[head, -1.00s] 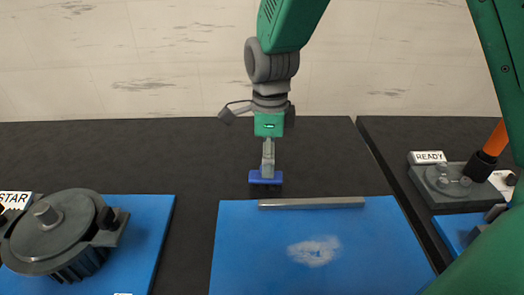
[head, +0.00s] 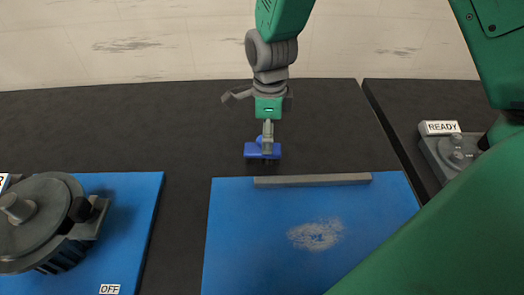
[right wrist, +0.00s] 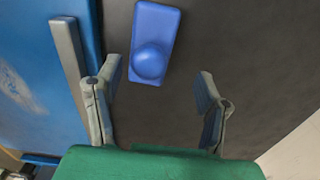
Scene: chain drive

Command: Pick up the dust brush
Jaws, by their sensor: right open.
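The dust brush is a blue rectangular block with a round knob; in the head view the brush (head: 251,151) lies on the dark table just behind the middle blue mat. My right gripper (head: 268,143) reaches down from above, its fingers overlapping the brush in that view. In the right wrist view the brush (right wrist: 157,22) lies ahead of the open right gripper (right wrist: 158,78). Its knob sits between the lines of the two fingers, nearer the left one, and I see no contact. My left gripper is not in view.
A grey bar (head: 312,181) runs along the far edge of the middle blue mat (head: 240,230), which bears a pale dusty patch (head: 316,235). A grey round machine (head: 40,220) stands on the left mat. A device labelled READY (head: 440,129) is at right, partly behind my arm.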

